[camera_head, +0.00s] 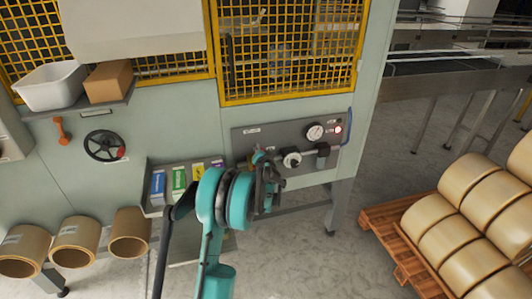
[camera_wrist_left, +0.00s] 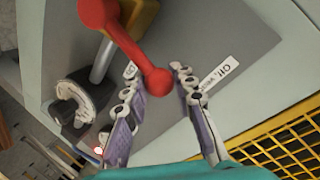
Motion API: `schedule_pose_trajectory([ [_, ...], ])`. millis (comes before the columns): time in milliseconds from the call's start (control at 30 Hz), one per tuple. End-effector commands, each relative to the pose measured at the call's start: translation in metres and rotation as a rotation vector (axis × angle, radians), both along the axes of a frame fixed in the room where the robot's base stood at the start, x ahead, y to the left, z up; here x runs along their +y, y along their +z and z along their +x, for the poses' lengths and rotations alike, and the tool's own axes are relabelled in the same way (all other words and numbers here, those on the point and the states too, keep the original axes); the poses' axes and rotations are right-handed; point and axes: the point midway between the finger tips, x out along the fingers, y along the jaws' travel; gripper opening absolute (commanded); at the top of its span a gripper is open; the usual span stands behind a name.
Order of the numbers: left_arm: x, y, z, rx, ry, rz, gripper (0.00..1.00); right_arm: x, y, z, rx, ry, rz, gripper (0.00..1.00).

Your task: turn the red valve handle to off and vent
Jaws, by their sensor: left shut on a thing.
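The red valve handle (camera_wrist_left: 120,35) shows in the left wrist view as a red bar with a ball at each end. It is on a grey panel with a label reading "Off" on the right. My left gripper (camera_wrist_left: 157,88) is shut on the handle's lower ball, one finger on each side. In the head view my left gripper (camera_head: 266,182) is in front of the panel's left part and hides most of the handle. A grey pipe fitting (camera_head: 292,158), a round gauge (camera_head: 315,132) and a lit red lamp (camera_head: 338,129) are to the right. My right gripper is not in view.
A black handwheel (camera_head: 105,146) and an orange lever (camera_head: 62,131) are farther left. Yellow mesh guards (camera_head: 221,60) are above. A pallet of rolls (camera_head: 375,222) is on the right, with open floor before it.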

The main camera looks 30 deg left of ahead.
Motion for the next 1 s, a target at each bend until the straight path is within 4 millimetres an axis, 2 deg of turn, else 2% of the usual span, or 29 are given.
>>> schedule_pose_trajectory([
  [400,0.010,0.002,-0.011,-0.149,0.000,-0.126,0.00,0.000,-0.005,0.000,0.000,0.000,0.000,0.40],
  [967,0.011,0.002,-0.013,-0.170,0.002,-0.147,0.00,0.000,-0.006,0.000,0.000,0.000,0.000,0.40],
  [1000,0.012,0.002,-0.013,-0.170,0.002,-0.147,0.30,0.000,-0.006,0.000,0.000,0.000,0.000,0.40],
])
